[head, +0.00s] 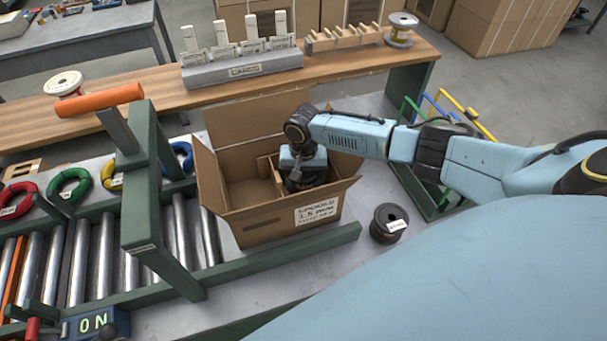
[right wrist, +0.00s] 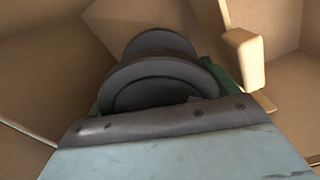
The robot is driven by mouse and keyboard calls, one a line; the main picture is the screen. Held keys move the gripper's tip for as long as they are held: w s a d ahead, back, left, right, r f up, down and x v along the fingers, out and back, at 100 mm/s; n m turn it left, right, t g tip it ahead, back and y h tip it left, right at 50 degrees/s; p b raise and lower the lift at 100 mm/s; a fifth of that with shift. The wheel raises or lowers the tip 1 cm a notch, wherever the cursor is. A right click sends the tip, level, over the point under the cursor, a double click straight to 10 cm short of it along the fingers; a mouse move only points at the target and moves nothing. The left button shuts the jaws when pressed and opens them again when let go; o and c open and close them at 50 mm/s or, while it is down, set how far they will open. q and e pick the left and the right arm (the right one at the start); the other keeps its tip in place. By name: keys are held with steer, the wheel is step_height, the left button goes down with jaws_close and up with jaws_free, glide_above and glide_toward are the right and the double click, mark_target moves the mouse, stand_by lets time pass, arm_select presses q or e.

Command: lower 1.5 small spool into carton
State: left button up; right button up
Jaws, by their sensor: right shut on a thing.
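The open cardboard carton (head: 262,228) stands on the grey table with its flaps up and a label on its front. A thin cardboard divider (head: 268,172) splits its inside. My right gripper (head: 305,178) reaches down into the right compartment, and its fingertips are hidden in the head view. In the right wrist view it is shut on a dark grey small spool (right wrist: 155,84), whose round flanges show between the green fingers. Carton walls surround the spool there; whether it touches the bottom cannot be told. My left gripper is not in view.
Another dark spool (head: 388,223) with a white label stands on the table right of the carton. A green frame with an orange-topped post (head: 118,125) and a roller conveyor (head: 100,250) lie to the left. A wooden shelf (head: 345,68) with card holders runs behind.

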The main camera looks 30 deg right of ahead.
steer(key=shift+f+b, duration=0.95)
steer(key=shift+f, duration=0.8)
steer(key=o, duration=1.3)
steer(key=shift+o, duration=0.2)
steer(key=shift+s, duration=0.1)
step_height(320, 180, up, 14)
steer(key=p, duration=0.1)
steer(key=shift+f, duration=0.25)
